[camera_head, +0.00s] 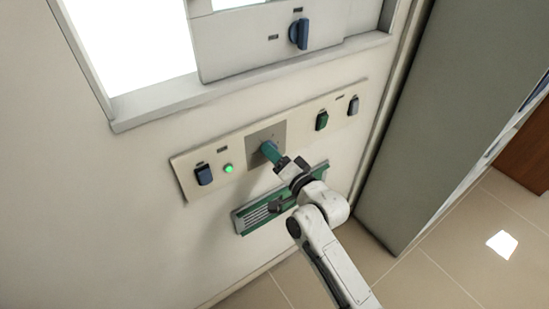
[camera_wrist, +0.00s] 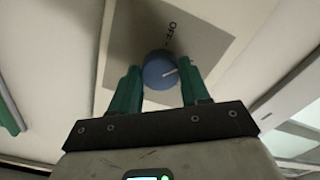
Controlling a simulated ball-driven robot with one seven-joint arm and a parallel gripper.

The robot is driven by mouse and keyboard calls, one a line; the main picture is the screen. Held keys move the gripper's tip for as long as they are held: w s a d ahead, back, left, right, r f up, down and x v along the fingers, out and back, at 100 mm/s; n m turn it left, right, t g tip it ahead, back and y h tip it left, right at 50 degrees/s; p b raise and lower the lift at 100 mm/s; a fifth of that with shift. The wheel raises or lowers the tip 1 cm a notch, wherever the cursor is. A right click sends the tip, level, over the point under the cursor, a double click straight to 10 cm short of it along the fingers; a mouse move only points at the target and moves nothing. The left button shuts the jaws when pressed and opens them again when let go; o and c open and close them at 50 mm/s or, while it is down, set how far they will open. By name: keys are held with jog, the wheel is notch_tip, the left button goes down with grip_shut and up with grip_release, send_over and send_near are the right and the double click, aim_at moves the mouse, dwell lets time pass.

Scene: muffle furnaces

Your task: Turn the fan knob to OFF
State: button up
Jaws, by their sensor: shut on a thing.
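The fan knob (camera_wrist: 159,71) is a round blue knob on a grey square plate, seen in the wrist view between my gripper's teal fingers. My gripper (camera_wrist: 160,90) is shut on it, one finger at each side. The knob's white pointer line points to the right, away from the OFF label (camera_wrist: 171,33) printed above the knob. In the head view my gripper (camera_head: 270,152) reaches the grey plate (camera_head: 277,129) on the control strip, and its fingers hide the knob.
The control strip (camera_head: 189,187) also has a dark blue switch (camera_head: 204,174), a lit green lamp (camera_head: 228,168), a green switch (camera_head: 322,120) and a grey-blue switch (camera_head: 353,106). Another blue knob (camera_head: 299,33) is on the upper panel.

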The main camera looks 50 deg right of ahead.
jog(key=shift+f+n+b, duration=0.15)
jog(key=shift+n+b, duration=0.6)
jog(key=shift+n, duration=1.55)
jog(key=shift+f+n+b, duration=0.1)
jog(key=shift+n+b, duration=0.65)
jog(key=shift+n, duration=1.55)
jog(key=o, duration=1.1)
jog(key=shift+r, duration=0.1)
jog(key=shift+c, duration=0.2)
jog(key=shift+s, duration=0.1)
jog(key=b+v, duration=0.1)
jog(key=v, duration=0.9)
jog(key=shift+s, duration=0.35)
